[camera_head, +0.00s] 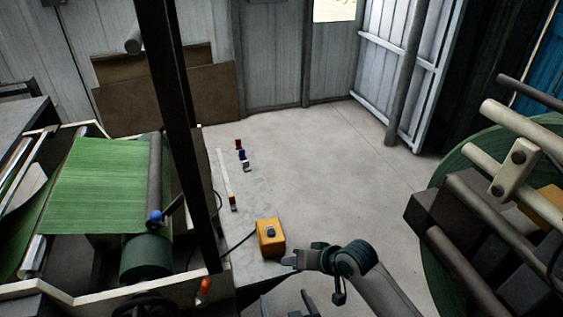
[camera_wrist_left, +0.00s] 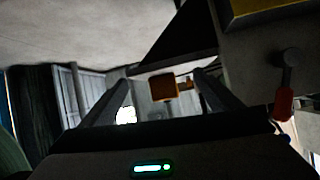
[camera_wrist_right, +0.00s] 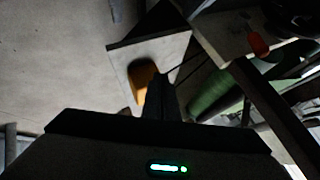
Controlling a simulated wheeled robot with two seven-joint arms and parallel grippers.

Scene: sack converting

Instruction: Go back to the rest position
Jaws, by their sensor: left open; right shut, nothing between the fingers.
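My right gripper (camera_head: 286,260) reaches in from the lower right, its fingertips close to the yellow button box (camera_head: 270,237). In the right wrist view its fingers (camera_wrist_right: 161,95) are together with nothing between them, and they partly cover the yellow box (camera_wrist_right: 142,75). My left gripper (camera_head: 288,303) is at the bottom edge, below the right one, its fingers apart and only partly in frame. In the left wrist view its fingers (camera_wrist_left: 165,100) stand wide apart. An orange-brown block (camera_wrist_left: 163,87) shows in the gap, but how far away it is cannot be told.
A machine with a green web (camera_head: 95,185) fills the left, with a dark upright post (camera_head: 180,130) before the table (camera_head: 245,265). Several small coloured items (camera_head: 241,154) stand at the table's far end. A large green roll with shafts (camera_head: 455,190) is at right. The floor (camera_head: 330,170) between is clear.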

